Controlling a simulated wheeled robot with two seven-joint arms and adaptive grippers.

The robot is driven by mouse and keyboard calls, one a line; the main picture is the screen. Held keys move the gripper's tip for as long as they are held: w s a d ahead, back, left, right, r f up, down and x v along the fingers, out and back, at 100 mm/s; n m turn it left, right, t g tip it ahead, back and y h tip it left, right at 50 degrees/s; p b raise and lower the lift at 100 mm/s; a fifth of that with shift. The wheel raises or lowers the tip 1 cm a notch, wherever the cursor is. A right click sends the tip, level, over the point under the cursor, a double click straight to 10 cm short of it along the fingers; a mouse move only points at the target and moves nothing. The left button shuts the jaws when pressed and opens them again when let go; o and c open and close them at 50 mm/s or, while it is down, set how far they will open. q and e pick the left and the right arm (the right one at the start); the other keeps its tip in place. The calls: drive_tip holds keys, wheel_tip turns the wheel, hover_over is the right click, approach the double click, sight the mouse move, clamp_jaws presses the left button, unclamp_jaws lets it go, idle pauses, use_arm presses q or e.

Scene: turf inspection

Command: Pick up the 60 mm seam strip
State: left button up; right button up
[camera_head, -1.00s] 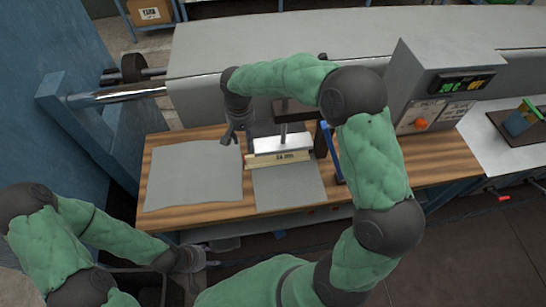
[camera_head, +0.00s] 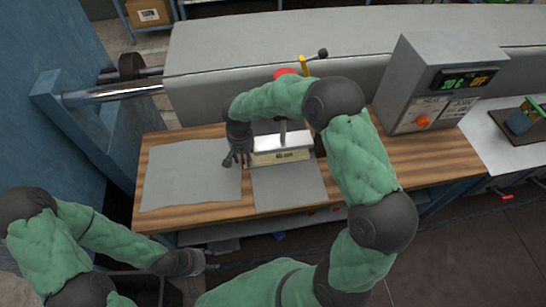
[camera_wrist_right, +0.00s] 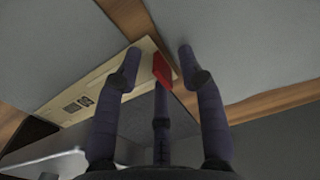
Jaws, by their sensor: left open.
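A long beige strip with a printed label (camera_head: 285,156) lies along the front of a grey metal press or clamp block on the bench. It also shows in the right wrist view (camera_wrist_right: 85,95), with a red piece (camera_wrist_right: 162,70) at its near end. I cannot read a 60 mm mark on it. My right gripper (camera_head: 238,158) is at the strip's left end. In the right wrist view its three fingers (camera_wrist_right: 158,65) are spread around the red end, with no clear grip. My left gripper (camera_head: 203,263) is open and empty, low at the left, in front of the bench.
Two grey turf or fabric sheets lie on the wooden bench (camera_head: 430,160), one at left (camera_head: 190,175) and one under the block (camera_head: 290,187). A control box (camera_head: 445,85) stands at the right. A large grey roll bed (camera_head: 230,45) runs behind. Bare wood shows at the right.

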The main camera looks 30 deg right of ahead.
clamp_jaws()
idle(0.3)
